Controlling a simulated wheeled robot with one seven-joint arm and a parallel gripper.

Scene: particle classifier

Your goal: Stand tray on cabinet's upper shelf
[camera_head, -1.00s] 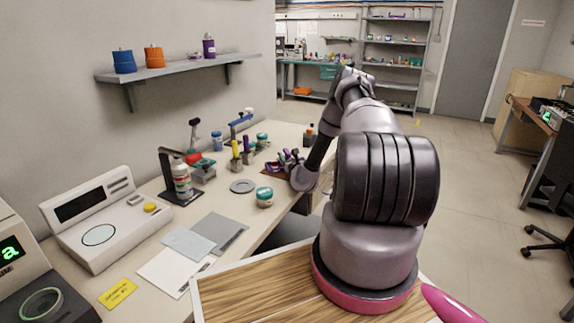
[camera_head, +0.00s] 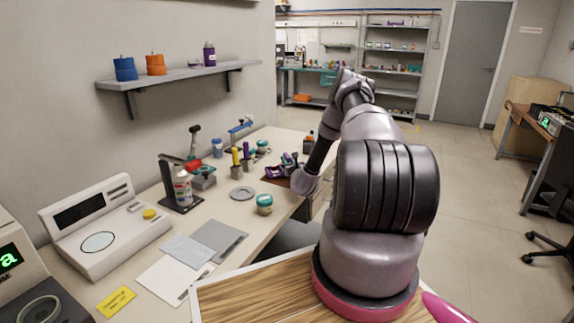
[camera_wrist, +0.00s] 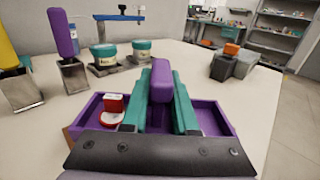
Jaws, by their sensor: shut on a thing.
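A purple tray (camera_wrist: 222,115) with an upright purple handle (camera_wrist: 160,82) shows in the wrist view. My gripper (camera_wrist: 160,105), with teal fingers, is shut on this handle. A small red and white thing (camera_wrist: 112,108) lies in the tray's left part. The near side of the tray is hidden by my gripper's dark body. In the head view the tray's purple parts (camera_head: 276,172) show at the desk's right edge, partly behind my wrist. I cannot tell whether the tray touches the desk. A grey open shelf unit (camera_head: 393,46) stands far off against the back wall.
The desk (camera_head: 228,198) holds several tools and a round teal-lidded jar (camera_head: 264,204). Behind the tray stand a metal block with a purple-handled tool (camera_wrist: 72,75) and teal-lidded jars (camera_wrist: 104,56). A grey block with an orange top (camera_wrist: 232,63) is at right. Open floor lies right of my arm.

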